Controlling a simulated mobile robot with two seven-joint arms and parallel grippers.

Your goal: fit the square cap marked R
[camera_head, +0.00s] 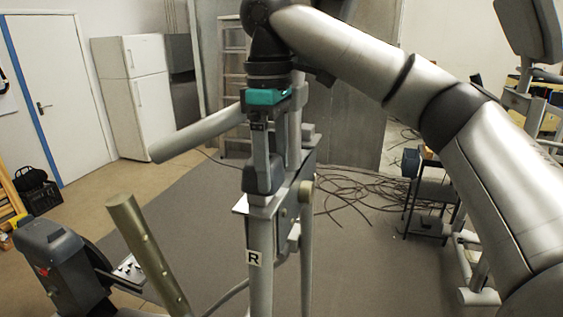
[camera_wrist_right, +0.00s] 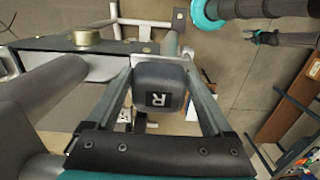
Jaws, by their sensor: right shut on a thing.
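The dark grey square cap marked R (camera_wrist_right: 158,90) is between the two fingers of my right gripper (camera_wrist_right: 160,88). It also shows in the head view (camera_head: 263,178), under my right gripper (camera_head: 268,160), whose fingers close on it. The cap is upright, right at the top of the grey upright post labelled R (camera_head: 261,230). I cannot tell whether it is seated or just above. In the right wrist view, a teal and dark part at the upper right looks like my left gripper (camera_wrist_right: 285,39); its jaws are too small to read.
The post belongs to a grey exercise machine frame with a long handle (camera_head: 200,133) to the left. A brass-coloured tube (camera_head: 148,255) stands at lower left. Cables (camera_head: 350,195) lie on the floor behind. A small dark stand (camera_head: 432,195) is at right.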

